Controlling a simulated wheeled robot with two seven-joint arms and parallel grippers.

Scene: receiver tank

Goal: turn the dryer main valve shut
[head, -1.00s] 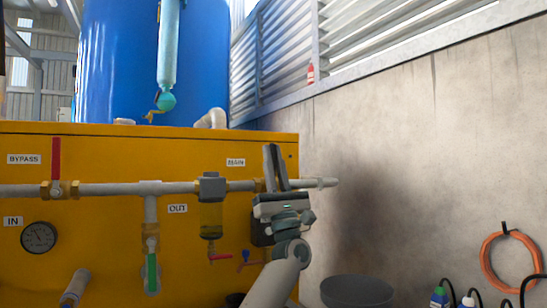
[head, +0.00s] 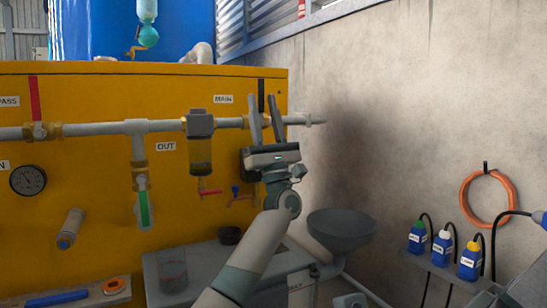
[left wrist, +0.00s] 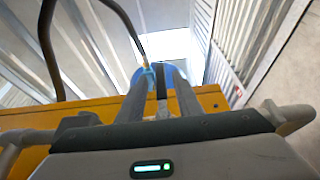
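The dryer's main valve has a black lever (head: 261,93) standing upright at the right end of the grey pipe, right of the MAIN label (head: 223,99). My left gripper (head: 265,99) points up in front of this valve, its two fingers spread apart. In the head view the lever's top shows between the fingertips; the gripper hides the valve body. In the left wrist view the dark lever (left wrist: 161,82) stands between the open fingers, with no clear contact on either side. My right gripper is not in view.
A grey funnel (head: 341,228) and bottles (head: 470,260) stand lower right. The concrete wall (head: 400,120) is close on the right.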

